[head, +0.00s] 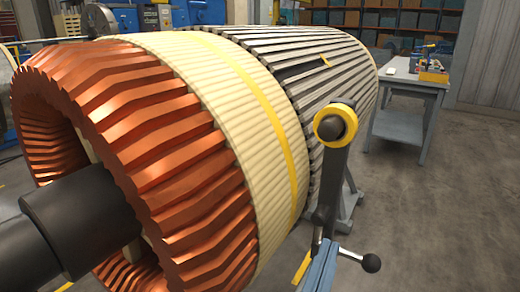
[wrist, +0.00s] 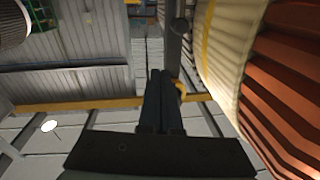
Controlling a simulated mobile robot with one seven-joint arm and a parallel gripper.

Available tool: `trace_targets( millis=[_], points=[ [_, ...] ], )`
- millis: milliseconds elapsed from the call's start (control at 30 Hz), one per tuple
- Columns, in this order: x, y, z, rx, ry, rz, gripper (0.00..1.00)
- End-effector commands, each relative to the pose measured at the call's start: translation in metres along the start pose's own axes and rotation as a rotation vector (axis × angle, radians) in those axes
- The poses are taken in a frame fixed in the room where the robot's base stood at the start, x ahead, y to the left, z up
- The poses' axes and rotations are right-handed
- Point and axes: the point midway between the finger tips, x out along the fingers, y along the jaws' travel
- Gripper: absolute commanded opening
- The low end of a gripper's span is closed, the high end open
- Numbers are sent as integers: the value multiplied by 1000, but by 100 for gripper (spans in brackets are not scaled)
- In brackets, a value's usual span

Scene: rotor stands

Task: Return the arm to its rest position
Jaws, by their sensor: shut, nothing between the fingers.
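In the wrist view my gripper (wrist: 159,76) points away from the camera with its two dark fingers together, and no object shows between them. My gripper and arm do not show in the head view. The large rotor (head: 225,85) fills the left and middle of the head view, with copper end windings, a cream band with a yellow stripe, and a slotted grey body. In the wrist view the rotor (wrist: 228,50) is on the right, apart from the fingers.
A dark stand arm with a yellow-ringed roller (head: 335,124) rises beside the rotor, with a black-knobbed lever (head: 371,262) below. A grey workbench (head: 408,83) with small items stands at back right. Open concrete floor (head: 440,210) lies at right.

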Motion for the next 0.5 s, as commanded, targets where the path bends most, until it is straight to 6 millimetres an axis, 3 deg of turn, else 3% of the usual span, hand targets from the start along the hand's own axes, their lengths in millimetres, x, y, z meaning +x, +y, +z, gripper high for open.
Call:
trace_targets(
  millis=[33,200,300,500],
  points=[
    [5,-16,-33,26,66,-56,0],
    [0,-63,-140,77,298,-251,0],
    [-16,-79,-196,95,432,-337,0],
    [-59,-94,-286,120,679,-461,0]
  ],
)
